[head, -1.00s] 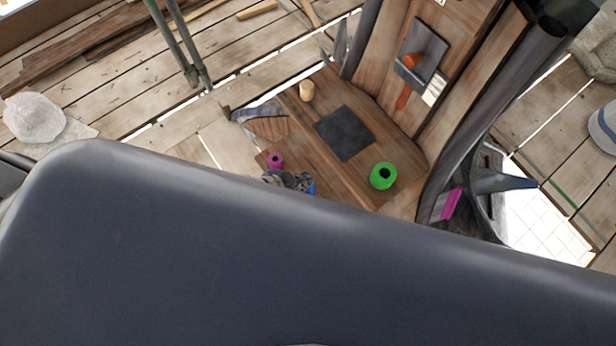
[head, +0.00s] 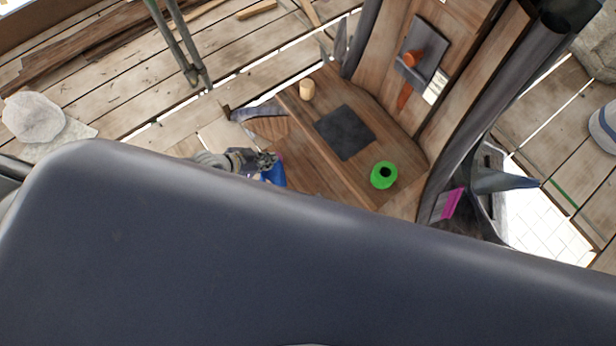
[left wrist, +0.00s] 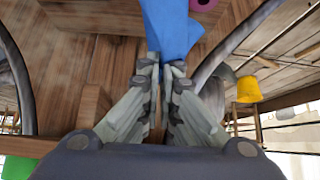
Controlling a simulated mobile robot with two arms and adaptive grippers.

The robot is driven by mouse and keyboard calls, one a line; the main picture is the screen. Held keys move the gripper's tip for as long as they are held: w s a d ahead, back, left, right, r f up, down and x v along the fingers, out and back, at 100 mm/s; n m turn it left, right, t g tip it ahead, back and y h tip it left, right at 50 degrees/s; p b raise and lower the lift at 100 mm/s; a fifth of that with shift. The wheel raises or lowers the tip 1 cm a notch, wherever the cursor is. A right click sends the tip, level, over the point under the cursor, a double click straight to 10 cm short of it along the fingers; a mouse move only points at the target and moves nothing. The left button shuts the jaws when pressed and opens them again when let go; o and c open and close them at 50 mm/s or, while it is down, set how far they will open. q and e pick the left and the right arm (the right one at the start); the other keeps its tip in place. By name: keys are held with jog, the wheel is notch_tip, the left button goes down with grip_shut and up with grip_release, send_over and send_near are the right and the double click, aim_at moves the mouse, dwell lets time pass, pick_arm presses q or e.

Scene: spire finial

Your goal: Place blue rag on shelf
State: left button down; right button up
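The blue rag (head: 274,174) shows beside my left gripper (head: 266,160) in the head view, its lower part hidden by my large dark body part. In the left wrist view, the rag (left wrist: 172,28) extends up from the fingertips of my left gripper (left wrist: 162,66). The fingers are nearly together, with the rag's end pinched between them. The brown wooden shelf (head: 310,155) has a raised level bearing a dark square mat (head: 345,132). The gripper and rag are by its left, lower part. My right gripper is not in view.
A green roll (head: 384,175) and a small tan object (head: 307,89) stand on the raised level. A magenta roll (left wrist: 203,4) is close to the rag in the left wrist view. An orange-handled tool (head: 411,60) is on the upright panel. A yellow bucket (left wrist: 248,90) is at right.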

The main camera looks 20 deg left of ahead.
pick_arm(q)
jog(key=s+d+f+b, duration=0.2)
jog(key=d+f+b, duration=0.2)
jog(key=d+f, duration=0.2)
jog(key=s+d+f+b, duration=0.3)
jog(key=d+f+b, duration=0.1)
jog(key=d+f, duration=0.3)
jog(key=s+d+f+b, duration=0.2)
jog(key=d+f+b, duration=0.2)
jog(key=d+f, duration=0.3)
jog(key=shift+s+d+f, duration=0.15)
jog(key=shift+s+d, duration=0.05)
jog(key=shift+d, duration=0.8)
jog(key=c, duration=1.4)
grip_release()
